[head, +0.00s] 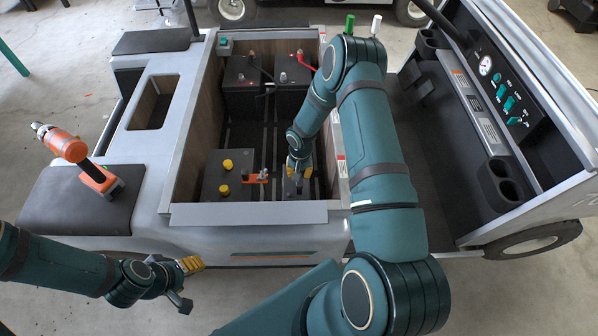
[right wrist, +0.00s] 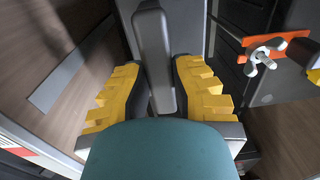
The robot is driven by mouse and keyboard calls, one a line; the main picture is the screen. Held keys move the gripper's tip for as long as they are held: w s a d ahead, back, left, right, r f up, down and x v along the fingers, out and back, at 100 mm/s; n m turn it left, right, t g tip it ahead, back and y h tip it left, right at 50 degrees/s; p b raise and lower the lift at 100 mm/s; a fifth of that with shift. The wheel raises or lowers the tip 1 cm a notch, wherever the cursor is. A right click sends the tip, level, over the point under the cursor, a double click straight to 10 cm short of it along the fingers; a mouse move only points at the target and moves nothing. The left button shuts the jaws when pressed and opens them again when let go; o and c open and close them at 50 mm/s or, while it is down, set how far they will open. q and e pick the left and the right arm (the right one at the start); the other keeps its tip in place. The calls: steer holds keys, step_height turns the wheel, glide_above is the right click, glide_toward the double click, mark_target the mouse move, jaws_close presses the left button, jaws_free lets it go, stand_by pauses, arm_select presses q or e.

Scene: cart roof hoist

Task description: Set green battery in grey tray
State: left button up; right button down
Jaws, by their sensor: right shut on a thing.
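My right gripper (head: 298,168) reaches down into the cart's open bay. In the right wrist view its yellow fingers (right wrist: 160,95) are shut on an upright grey bar (right wrist: 153,50). In the head view a dark block (head: 293,187) shows below the gripper, mostly hidden by it. A dark grey battery with yellow caps (head: 213,187) stands to its left. Two black batteries (head: 241,98) stand at the back of the bay. I cannot make out a green battery or a separate grey tray. My left gripper (head: 186,284) is open and empty outside the cart's near side.
The bay's grey rim (head: 250,213) surrounds it, with wood-lined walls. An orange clamp with a pale wing nut (head: 257,177) sits beside the yellow-capped battery. An orange tool (head: 75,155) stands on the left seat. Bare slatted floor (head: 245,135) shows mid-bay.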

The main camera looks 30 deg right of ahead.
steer(key=shift+w+f, duration=0.1)
steer(key=shift+f, duration=1.35)
stand_by(0.8)
steer(key=c, duration=0.9)
jaws_free()
steer(key=o, duration=0.4)
steer(key=shift+f, duration=0.1)
steer(key=shift+c, duration=0.2)
steer(key=shift+r+p, duration=2.4)
steer(key=shift+r, duration=1.7)
